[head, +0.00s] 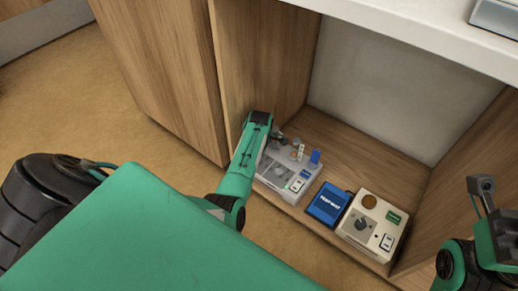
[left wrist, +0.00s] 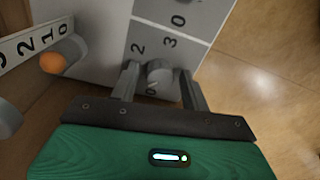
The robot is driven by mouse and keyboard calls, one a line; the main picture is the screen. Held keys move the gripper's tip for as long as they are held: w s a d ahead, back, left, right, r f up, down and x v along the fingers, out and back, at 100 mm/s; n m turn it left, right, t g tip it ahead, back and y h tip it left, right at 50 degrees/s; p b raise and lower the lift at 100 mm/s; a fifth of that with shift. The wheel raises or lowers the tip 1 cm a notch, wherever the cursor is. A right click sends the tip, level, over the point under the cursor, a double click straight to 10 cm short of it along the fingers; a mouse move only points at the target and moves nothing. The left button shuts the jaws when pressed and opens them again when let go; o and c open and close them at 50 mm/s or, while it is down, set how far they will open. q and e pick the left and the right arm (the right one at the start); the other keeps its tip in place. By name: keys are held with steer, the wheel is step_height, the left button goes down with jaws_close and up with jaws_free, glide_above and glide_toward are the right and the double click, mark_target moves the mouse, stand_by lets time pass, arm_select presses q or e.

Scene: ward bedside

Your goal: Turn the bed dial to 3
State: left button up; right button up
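The grey control box (head: 272,180) stands on the floor of the wooden cubby, with several knobs, levers and switches on its top. My left arm reaches over its left side, and in the head view its fingertips are hidden. In the left wrist view a grey round dial (left wrist: 159,74) sits on a grey panel with printed numbers around it, among them 2 and 0. My left gripper (left wrist: 160,88) is open, one finger on each side of this dial, with small gaps visible. I cannot read the dial's pointer clearly. My right gripper (head: 482,188) is at the right edge, partly cut off.
A blue box (head: 328,205) and a cream box (head: 376,226) with a dark knob stand right of the grey box. In the left wrist view an orange-tipped lever (left wrist: 53,62) stands beside a numbered scale. Wooden walls enclose the cubby; a white top (head: 420,35) overhangs.

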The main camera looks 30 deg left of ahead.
arm_select(q)
steer(key=c, duration=0.8)
steer(key=shift+o, duration=0.2)
